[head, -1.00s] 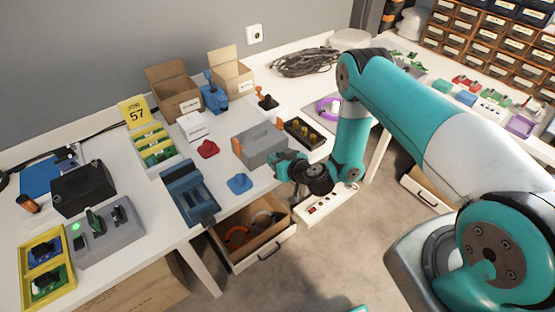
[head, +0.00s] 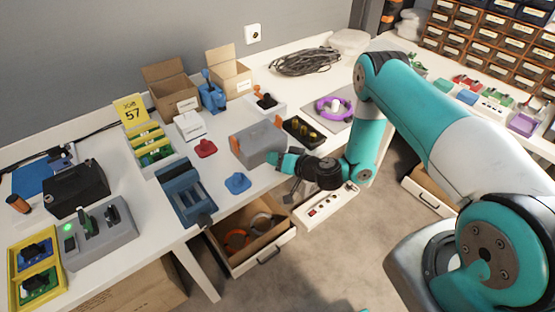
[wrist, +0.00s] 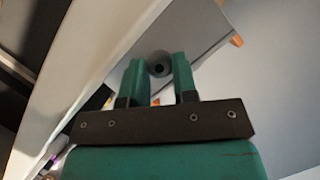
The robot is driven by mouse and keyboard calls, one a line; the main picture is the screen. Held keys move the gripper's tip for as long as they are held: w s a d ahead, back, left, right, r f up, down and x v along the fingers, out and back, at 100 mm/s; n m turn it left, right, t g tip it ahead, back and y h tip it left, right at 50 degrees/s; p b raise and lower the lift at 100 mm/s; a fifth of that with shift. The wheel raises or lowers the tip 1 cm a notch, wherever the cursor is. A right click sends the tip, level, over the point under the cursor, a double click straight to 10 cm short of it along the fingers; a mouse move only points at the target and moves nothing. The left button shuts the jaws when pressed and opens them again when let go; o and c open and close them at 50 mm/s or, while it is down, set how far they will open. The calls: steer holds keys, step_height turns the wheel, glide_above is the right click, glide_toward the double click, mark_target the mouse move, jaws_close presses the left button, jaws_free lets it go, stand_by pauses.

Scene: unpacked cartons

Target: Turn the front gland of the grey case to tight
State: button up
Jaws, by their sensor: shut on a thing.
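The grey case (head: 259,143) stands near the front edge of the white table in the head view, with orange parts at its left and right ends. My gripper (head: 277,160) is at its front face and hides part of it. In the wrist view my gripper's two green fingers (wrist: 159,72) are shut on a small dark round gland (wrist: 160,62) on the face of the case (wrist: 195,28). The gland has a dark round centre. Its turn position cannot be read. In the head view the gland is hidden.

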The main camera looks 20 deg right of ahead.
stand_by(0.4)
steer(key=o, duration=0.9)
steer(key=shift+d, duration=0.1)
